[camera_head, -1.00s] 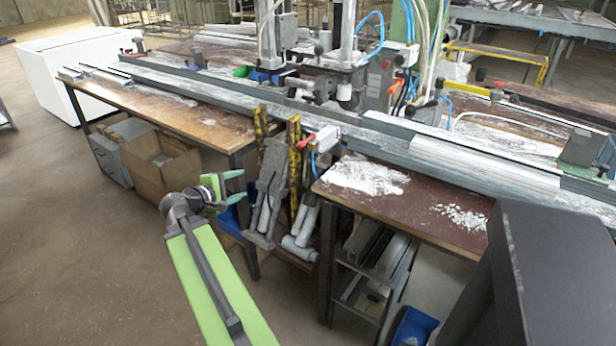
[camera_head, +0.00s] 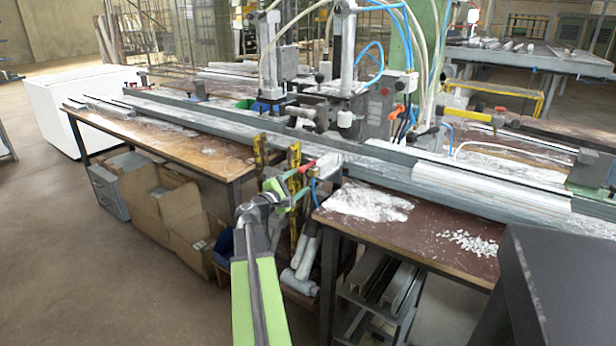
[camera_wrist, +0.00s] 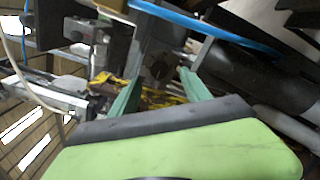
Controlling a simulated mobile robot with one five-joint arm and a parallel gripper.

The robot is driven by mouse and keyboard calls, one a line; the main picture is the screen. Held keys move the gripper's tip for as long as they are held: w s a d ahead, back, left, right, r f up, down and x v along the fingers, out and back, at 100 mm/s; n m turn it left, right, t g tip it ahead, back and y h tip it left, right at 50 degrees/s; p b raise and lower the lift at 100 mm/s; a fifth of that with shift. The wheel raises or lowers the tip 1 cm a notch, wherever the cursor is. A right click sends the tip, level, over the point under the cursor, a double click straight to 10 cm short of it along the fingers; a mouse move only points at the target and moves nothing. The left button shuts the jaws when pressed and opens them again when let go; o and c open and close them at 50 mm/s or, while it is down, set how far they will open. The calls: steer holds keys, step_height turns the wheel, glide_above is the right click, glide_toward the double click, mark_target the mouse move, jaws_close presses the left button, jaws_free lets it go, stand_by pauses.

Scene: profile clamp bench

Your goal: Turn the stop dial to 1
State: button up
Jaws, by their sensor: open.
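My gripper (camera_head: 288,188) is at the front edge of the bench, near the gap between the two table tops. Its green fingers are apart and nothing shows held between them. The red lever (camera_head: 306,166) is close above and beyond the fingertips. In the wrist view my gripper (camera_wrist: 160,84) points at a dark block with a round dark part (camera_wrist: 160,68) between and beyond the fingertips. This may be the stop dial, but I cannot tell for sure. No numbers or pointer can be read in either view.
A blue hose (camera_wrist: 215,30) crosses above the fingers in the wrist view. Yellow-black striped posts (camera_head: 295,160) stand by the gap. A long metal profile rail (camera_head: 400,172) runs along the bench. Cardboard boxes (camera_head: 180,215) are under the left table. Open floor lies at the left.

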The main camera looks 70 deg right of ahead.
steer(key=x, duration=0.5)
steer(key=shift+d, duration=0.25)
steer(key=shift+c, duration=0.5)
jaws_close()
steer(key=shift+s, duration=0.1)
